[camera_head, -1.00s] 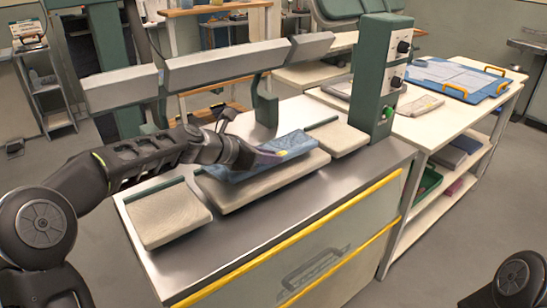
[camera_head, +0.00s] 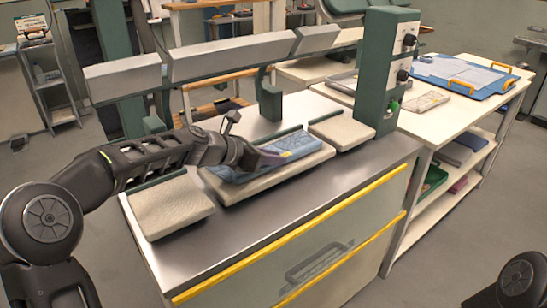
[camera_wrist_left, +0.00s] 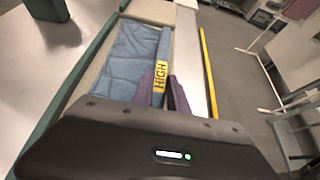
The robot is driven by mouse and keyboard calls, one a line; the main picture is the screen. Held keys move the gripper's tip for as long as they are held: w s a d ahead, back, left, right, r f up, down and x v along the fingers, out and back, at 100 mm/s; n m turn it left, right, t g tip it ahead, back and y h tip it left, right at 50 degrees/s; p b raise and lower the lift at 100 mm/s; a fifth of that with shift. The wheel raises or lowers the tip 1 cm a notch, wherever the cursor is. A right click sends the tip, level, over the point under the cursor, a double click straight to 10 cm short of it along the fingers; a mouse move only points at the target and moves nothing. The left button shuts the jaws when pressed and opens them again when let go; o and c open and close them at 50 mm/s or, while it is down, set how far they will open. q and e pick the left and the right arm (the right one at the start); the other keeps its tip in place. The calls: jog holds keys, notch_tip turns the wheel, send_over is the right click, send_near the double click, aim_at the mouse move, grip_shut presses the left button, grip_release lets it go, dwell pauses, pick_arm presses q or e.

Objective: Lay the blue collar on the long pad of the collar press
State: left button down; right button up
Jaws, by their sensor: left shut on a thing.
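The blue collar (camera_head: 293,144) lies along the long pad (camera_head: 262,181) of the collar press, the middle one of three pale pads. My left gripper (camera_head: 279,158) is over the pad, its fingertips shut on the collar. In the left wrist view the collar (camera_wrist_left: 128,60) stretches away from my gripper (camera_wrist_left: 165,88), with a rolled edge bearing a yellow "HIGH" label between the purple fingertips. The collar's near part is hidden by the gripper body. My right gripper is not in view; only a dark part of my right arm shows at the lower right.
A short pad (camera_head: 172,206) lies left of the long pad and another (camera_head: 342,130) right of it. Grey upper press bars (camera_head: 230,57) stand raised behind. A green control post (camera_head: 385,70) stands at the right. The steel front strip is clear.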

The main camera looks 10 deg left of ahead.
pick_arm(q)
jog(key=shift+f, duration=0.25)
jog(key=c, duration=1.2)
grip_release()
jog(key=shift+b+v, duration=0.45)
jog(key=shift+v, duration=3.45)
jog(key=shift+f, duration=0.1)
